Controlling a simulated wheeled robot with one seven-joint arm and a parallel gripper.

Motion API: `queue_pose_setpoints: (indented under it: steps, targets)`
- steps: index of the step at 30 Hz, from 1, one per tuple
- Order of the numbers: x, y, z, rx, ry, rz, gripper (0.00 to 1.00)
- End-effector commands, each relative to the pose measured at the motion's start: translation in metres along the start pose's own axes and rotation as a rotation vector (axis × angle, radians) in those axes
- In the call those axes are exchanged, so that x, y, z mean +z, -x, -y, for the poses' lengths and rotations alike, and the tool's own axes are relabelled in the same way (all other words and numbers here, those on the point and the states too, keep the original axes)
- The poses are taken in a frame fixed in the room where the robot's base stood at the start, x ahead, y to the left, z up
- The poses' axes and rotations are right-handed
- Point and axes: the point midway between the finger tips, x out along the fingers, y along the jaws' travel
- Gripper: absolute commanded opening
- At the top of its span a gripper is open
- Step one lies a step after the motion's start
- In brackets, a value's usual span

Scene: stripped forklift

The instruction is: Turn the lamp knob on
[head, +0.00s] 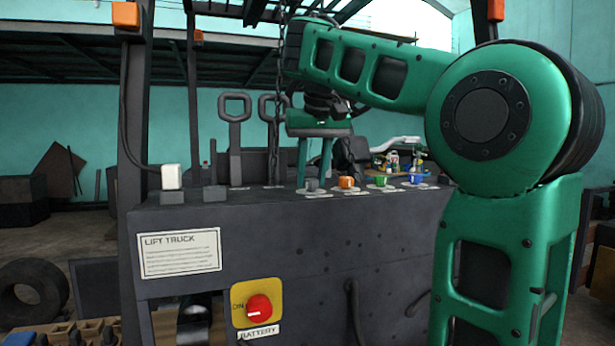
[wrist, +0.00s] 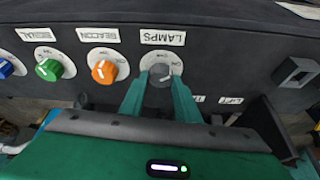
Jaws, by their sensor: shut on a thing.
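The lamp knob (wrist: 160,76) is a grey dial on a round white plate below the label LAMPS, which appears upside down in the wrist view. Its pale pointer mark slants towards the right side of the plate in that view; the small dial lettering is too small to read surely. My gripper (wrist: 161,84) has one green finger on each side of the knob and is shut on it. In the head view my gripper (head: 312,180) points down at the grey knob (head: 312,186), the leftmost of the row on the dark console top.
Orange (head: 346,182), green (head: 381,180) and blue (head: 417,179) knobs stand to the right of the lamp knob. Two upright levers (head: 234,135) and a hanging chain (head: 277,90) are close on the left. A red battery knob (head: 259,308) is on the console front (head: 330,250).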

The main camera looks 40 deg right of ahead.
Motion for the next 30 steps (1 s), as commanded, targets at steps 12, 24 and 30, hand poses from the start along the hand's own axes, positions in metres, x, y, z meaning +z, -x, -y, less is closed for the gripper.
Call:
queue_pose_setpoints:
  steps: [12,24,30]
  targets:
    - [0.0032,-0.0028,0.0005,0.051,-0.125,0.012,0.07]
    - [0.0038,-0.0019,0.0018,0.063,-0.156,0.011,0.07]
    - [0.0038,-0.0017,0.0021,0.063,-0.156,0.011,0.07]
